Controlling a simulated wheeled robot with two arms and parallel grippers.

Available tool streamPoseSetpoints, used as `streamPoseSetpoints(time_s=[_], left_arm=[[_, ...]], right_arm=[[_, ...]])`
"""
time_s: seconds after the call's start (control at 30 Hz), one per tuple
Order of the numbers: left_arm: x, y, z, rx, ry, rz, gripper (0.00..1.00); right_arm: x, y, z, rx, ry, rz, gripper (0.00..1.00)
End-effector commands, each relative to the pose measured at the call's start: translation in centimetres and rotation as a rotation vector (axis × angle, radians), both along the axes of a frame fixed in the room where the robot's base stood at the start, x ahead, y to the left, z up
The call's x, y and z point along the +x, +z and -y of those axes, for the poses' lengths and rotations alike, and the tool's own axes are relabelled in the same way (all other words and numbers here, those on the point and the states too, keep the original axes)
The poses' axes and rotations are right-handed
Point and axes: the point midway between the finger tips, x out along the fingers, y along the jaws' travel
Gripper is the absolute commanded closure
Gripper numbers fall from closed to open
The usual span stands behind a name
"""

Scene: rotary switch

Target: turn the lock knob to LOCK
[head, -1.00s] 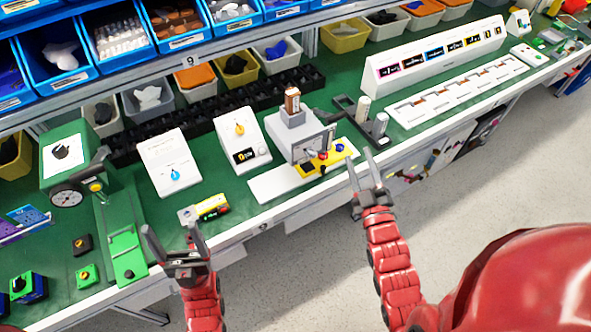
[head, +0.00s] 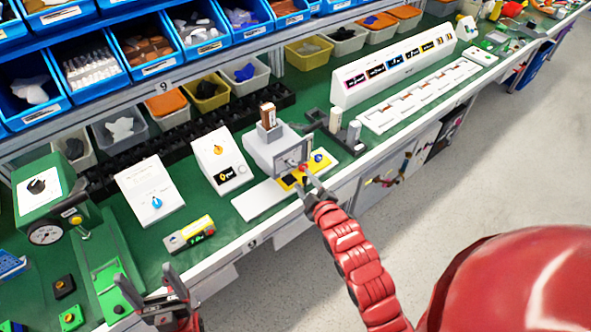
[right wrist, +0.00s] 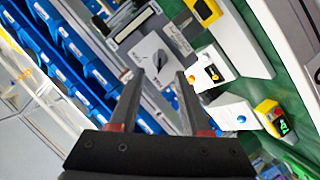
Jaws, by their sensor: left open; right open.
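A grey box-shaped machine (head: 268,152) stands on the bench in the head view. In the right wrist view its light front panel with a dark-and-white rotary knob (right wrist: 159,62) shows between and just beyond my fingertips. I cannot read the knob's markings or its setting. My right gripper (head: 310,181) is open and empty in front of the machine, close to its yellow plate with red and blue buttons; its two fingers (right wrist: 160,76) point at the knob panel, apparently without contact. My left gripper (head: 143,275) is open and empty at the bench's front edge, lower left.
White boxes with an orange knob (head: 219,148) and a blue knob (head: 157,202) stand left of the machine. A yellow device with a green display (head: 190,236) lies in front. Bins line the back.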

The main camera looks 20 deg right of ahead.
Motion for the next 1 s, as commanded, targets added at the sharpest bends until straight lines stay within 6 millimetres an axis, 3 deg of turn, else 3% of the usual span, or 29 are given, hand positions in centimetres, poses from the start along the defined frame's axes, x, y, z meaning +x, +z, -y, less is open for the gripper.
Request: streamPoseSetpoints(time_s=[0.2,0.4,0.6,0.9,1.0], left_arm=[[0.0,1.5,0.0,0.0,0.0,0.0,0.2],[0.0,2.3,0.0,0.0,0.0,0.0,0.2],[0.0,2.5,0.0,0.0,0.0,0.0,0.2],[0.0,2.5,0.0,0.0,0.0,0.0,0.2],[0.0,2.5,0.0,0.0,0.0,0.0,0.2]], right_arm=[[3.6,-0.6,-0.3,0.0,0.001,0.0,0.53],[5.8,-1.5,-0.4,0.001,0.0,-0.004,0.53],[6.9,-1.7,-0.5,0.001,0.001,0.003,0.53],[7.0,-1.9,-0.5,0.0,0.001,0.001,0.53],[7.0,-1.9,-0.5,0.0,0.001,0.001,0.71]])
